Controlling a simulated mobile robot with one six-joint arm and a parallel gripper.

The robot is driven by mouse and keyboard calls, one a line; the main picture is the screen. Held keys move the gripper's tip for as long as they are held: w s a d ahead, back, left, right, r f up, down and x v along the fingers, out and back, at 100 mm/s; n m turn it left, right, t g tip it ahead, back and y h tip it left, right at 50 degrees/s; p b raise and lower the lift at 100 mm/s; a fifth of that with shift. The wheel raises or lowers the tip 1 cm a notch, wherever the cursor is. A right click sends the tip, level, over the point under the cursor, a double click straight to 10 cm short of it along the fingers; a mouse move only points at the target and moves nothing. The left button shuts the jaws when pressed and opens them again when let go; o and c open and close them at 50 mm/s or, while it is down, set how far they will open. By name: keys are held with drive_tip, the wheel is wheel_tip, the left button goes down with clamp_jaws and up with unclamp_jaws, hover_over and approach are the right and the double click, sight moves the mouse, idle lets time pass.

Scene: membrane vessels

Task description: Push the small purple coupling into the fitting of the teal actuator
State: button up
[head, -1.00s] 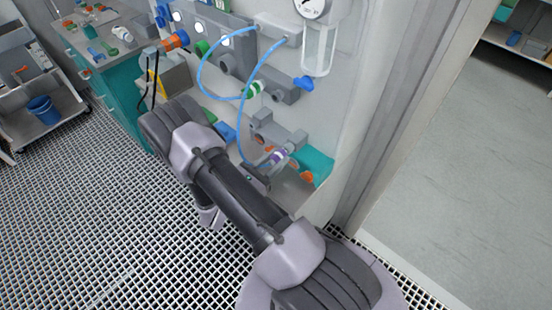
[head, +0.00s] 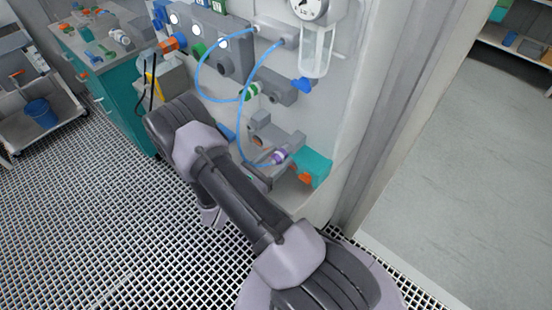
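The small purple coupling (head: 280,156), with a pale ring, sits at the lower end of a blue tube (head: 240,122). The teal actuator (head: 318,166) is low on the wall panel, just right of the coupling, with orange parts (head: 304,175) at its lower left. The coupling is close to the actuator's left side; I cannot tell whether they touch, and the fitting's opening is not clear. My gripper (head: 271,164) is partly hidden behind my arm. Its grey fingers appear shut around the coupling.
Grey wall blocks (head: 262,123) stand close above the coupling. A green coupling (head: 250,92) on another blue tube and a blue-handled valve (head: 301,85) are higher on the panel. A teal bench (head: 112,92) stands left. Open grating floor (head: 70,215) lies left of my arm.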

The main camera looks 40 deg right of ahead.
drive_tip(key=shift+a, duration=0.15)
drive_tip(key=s+a+p, duration=0.1)
drive_tip(key=a+p, duration=0.1)
drive_tip(key=a, duration=1.5)
drive_tip(key=shift+s, duration=0.2)
drive_tip(key=s+a+r+m+g+y+b, duration=0.1)
drive_tip(key=s+r+m+g+y, duration=0.2)
drive_tip(key=r+m+y, duration=0.25)
drive_tip(key=s+r+m+g+y+b, duration=0.1)
drive_tip(key=s+r+m+g+y, duration=0.25)
drive_tip(key=r+m, duration=0.3)
drive_tip(key=s+a+r+m+t+y+b, duration=0.1)
drive_tip(key=s+a+r+m+t+y, duration=0.1)
drive_tip(key=a+r+m+t+y, duration=0.3)
drive_tip(key=s+a+r+m+t+y+b, duration=0.1)
drive_tip(key=s+a+r+m+t+y, duration=0.1)
drive_tip(key=a+r+m+t+y, duration=0.3)
wheel_tip(320, 180, up, 3)
drive_tip(key=shift+s+m+t+y, duration=0.3)
drive_tip(key=shift+m+t+y, duration=0.2)
drive_tip(key=shift+m+t, duration=0.1)
